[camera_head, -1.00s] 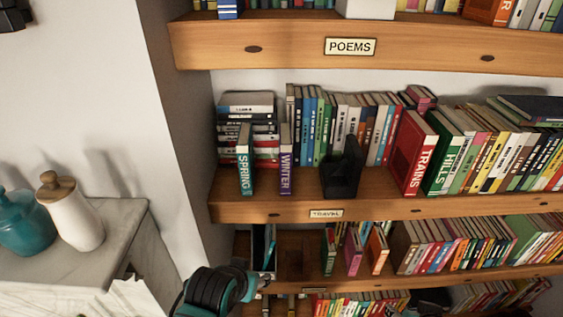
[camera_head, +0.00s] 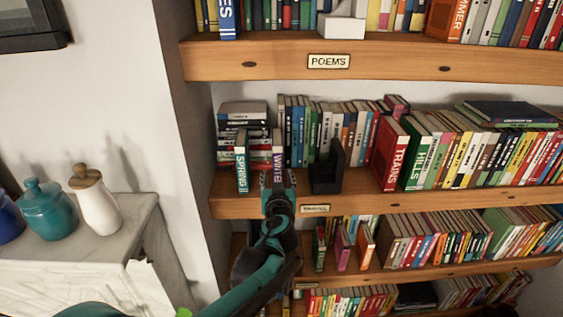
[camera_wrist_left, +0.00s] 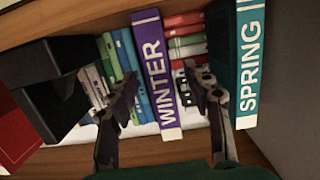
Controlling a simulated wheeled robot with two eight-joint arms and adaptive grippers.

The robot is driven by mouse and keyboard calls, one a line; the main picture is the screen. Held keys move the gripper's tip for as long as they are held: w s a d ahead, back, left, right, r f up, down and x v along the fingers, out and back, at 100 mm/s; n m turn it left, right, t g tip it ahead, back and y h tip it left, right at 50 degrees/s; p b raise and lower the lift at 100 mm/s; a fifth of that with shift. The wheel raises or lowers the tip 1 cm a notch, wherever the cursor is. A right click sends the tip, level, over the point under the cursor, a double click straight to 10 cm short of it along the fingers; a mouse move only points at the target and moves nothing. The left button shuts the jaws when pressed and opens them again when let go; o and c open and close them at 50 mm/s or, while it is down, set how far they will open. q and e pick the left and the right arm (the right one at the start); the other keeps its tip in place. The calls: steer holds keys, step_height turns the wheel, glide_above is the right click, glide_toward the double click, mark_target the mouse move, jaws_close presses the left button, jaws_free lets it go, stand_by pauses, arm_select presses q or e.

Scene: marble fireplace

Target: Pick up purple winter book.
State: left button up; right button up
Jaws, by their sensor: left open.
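The purple WINTER book (camera_head: 278,150) stands upright at the front of the middle shelf. In the left wrist view the purple book (camera_wrist_left: 154,75) shows its spine between the fingers. My left gripper (camera_head: 278,178) is open in front of its lower spine, with one finger on each side. In the left wrist view the left gripper (camera_wrist_left: 163,84) has gaps between both fingers and the book. My right gripper is not in view.
The teal SPRING book (camera_head: 242,163) stands close to the left of it. A black bookend (camera_head: 327,168) stands to the right. The wooden shelf edge (camera_head: 380,203) runs below. A mantel with jars (camera_head: 97,205) is at the left.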

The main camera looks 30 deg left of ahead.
arm_select(q)
steer(key=b+x, duration=0.2)
steer(key=x, duration=0.5)
steer(key=shift+w+r, duration=0.15)
steer(key=shift+w, duration=0.1)
steer(key=shift+s, duration=0.1)
steer(key=shift+c, duration=0.6)
jaws_close()
